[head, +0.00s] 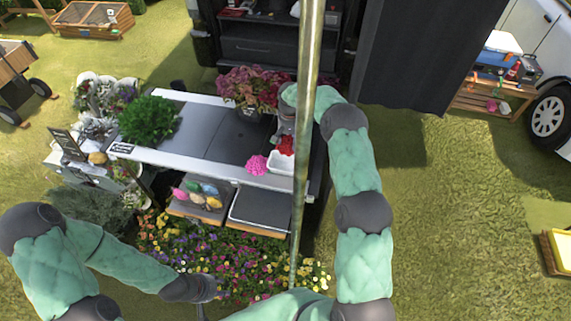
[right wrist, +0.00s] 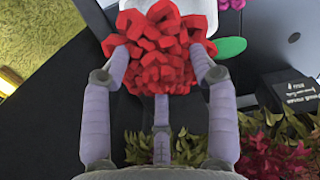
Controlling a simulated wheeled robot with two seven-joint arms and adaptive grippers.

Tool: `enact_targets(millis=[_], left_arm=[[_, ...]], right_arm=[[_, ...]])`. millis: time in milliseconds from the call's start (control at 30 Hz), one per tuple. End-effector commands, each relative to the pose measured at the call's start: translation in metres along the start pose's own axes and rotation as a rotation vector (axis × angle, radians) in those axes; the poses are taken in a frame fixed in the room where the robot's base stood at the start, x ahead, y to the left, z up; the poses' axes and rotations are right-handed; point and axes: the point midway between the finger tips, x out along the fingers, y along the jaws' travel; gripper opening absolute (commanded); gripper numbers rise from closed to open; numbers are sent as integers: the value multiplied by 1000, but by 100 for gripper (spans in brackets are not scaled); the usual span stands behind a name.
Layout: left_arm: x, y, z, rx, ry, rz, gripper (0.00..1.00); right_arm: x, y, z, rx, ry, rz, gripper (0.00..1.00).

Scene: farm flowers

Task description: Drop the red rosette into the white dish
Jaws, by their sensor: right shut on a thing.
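The red rosette (right wrist: 158,55) is held between the fingers of my right gripper (right wrist: 158,48). In the head view the red rosette (head: 286,146) shows just below my right gripper (head: 284,136), at the back edge of the white dish (head: 281,167). The white dish (right wrist: 201,8) is partly hidden behind the rosette in the right wrist view. I cannot tell whether rosette and dish touch. My left gripper (head: 200,291) is low in the head view, over the flower bed, far from the dish; its fingers are not clear.
A pink rosette (head: 257,165) lies on the table's (head: 210,164) front edge, left of the dish. A potted pink flower plant (head: 250,92) stands behind, and a green plant (head: 149,120) at the left. A pole (head: 304,130) rises right of the dish. The table's middle is clear.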

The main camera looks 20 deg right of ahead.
Motion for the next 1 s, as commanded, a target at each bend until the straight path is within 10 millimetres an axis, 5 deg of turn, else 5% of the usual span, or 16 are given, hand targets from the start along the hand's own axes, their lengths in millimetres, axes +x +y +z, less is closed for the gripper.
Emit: enact_targets(millis=[500, 867, 900, 1000], left_arm=[[15, -5, 0, 0, 0, 0, 40], [16, -6, -1, 0, 0, 0, 40], [16, -6, 0, 0, 0, 0, 40], [16, -6, 0, 0, 0, 0, 40]], right_arm=[[50, 0, 0, -1, 1, 0, 36], [56, 0, 0, -1, 2, 0, 36], [56, 0, 0, -1, 2, 0, 61], [56, 0, 0, -1, 2, 0, 86]])
